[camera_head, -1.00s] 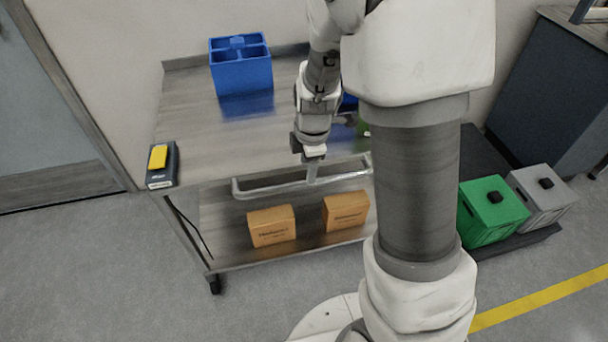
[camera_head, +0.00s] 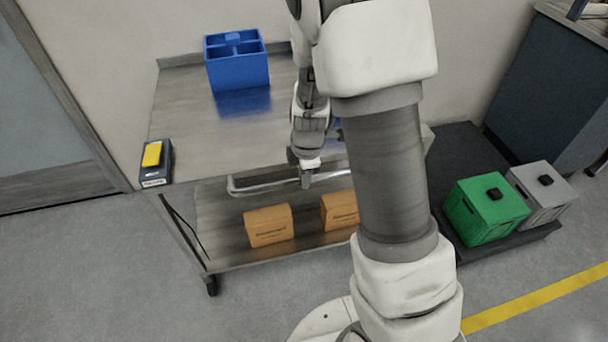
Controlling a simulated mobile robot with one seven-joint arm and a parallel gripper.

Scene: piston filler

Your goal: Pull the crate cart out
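A metal cart (camera_head: 180,132) with a flat top, a lower shelf and a caster stands at left centre. A pale bar handle (camera_head: 258,188) runs along its front edge. A low dark platform (camera_head: 455,150) at the right carries a green crate (camera_head: 484,214) and a grey crate (camera_head: 540,193). The view does not settle which of the two is the crate cart. My gripper (camera_head: 306,180) points down at the bar handle, its fingertips overlapping it in the picture. Whether it grips the bar is too small to tell. My arm hides the right end of the handle.
A blue divided bin (camera_head: 238,72) stands on the metal top. A dark device with a yellow top (camera_head: 155,163) sits at its left corner. Two orange boxes (camera_head: 268,226) (camera_head: 338,209) are on the lower shelf. A dark cabinet (camera_head: 552,90) stands behind the crates. The front floor is clear.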

